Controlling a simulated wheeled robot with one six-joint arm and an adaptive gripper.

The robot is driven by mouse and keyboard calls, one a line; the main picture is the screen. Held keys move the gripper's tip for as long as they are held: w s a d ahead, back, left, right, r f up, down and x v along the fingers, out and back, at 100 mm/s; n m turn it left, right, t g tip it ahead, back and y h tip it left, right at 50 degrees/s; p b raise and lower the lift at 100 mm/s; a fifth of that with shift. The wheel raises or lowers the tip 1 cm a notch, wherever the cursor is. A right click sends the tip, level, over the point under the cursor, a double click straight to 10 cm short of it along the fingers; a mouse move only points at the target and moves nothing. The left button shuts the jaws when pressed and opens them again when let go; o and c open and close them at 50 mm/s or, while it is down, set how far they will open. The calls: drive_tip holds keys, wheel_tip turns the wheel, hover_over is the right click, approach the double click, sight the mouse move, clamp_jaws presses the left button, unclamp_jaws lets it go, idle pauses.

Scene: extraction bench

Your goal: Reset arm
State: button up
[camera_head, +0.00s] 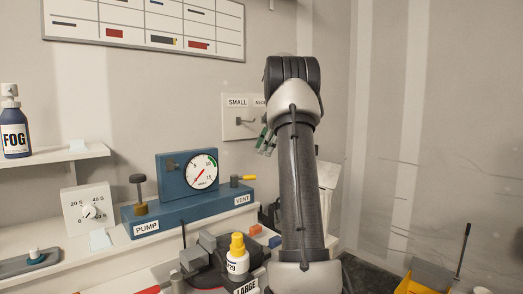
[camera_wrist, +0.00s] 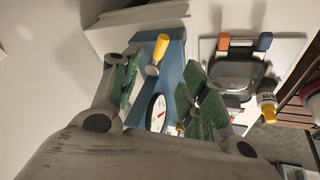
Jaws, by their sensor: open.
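My gripper (camera_head: 267,140) shows in the head view partly behind my raised arm, in front of the wall hooks. In the wrist view its two green-padded fingers (camera_wrist: 162,88) stand wide apart with nothing between the pads. Beyond them lies the blue pump unit (camera_wrist: 171,67) with a yellow vent lever (camera_wrist: 160,47) and a round gauge (camera_wrist: 157,112). In the head view the gauge (camera_head: 202,171) stands on the blue unit (camera_head: 190,208), left of my arm. My gripper appears clear of everything; my arm hides part of the bench.
A white-bodied, yellow-capped bottle (camera_head: 237,255) stands beside a grey device (camera_head: 206,262) at the bench front. A dial box (camera_head: 88,208) is at left, below a shelf with a FOG bottle (camera_head: 14,125). A yellow dustpan (camera_head: 408,286) is at lower right. Open space lies right of my arm.

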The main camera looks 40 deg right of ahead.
idle(0.3)
drive_tip(key=s+a+f+m+g+h, duration=0.1)
drive_tip(key=s+a+f+m, duration=0.2)
drive_tip(key=s+f+m, duration=0.65)
drive_tip(key=s+a+m+h, duration=0.1)
drive_tip(key=s+a, duration=0.9)
drive_tip(key=a, duration=0.3)
drive_tip(key=s+a+m+t+h, duration=0.1)
drive_tip(key=s+a+m, duration=0.1)
drive_tip(key=s+a, duration=0.8)
drive_tip(key=shift+s+a+f, duration=0.3)
drive_tip(key=shift+a+f, duration=0.05)
drive_tip(key=shift+a, duration=1.4)
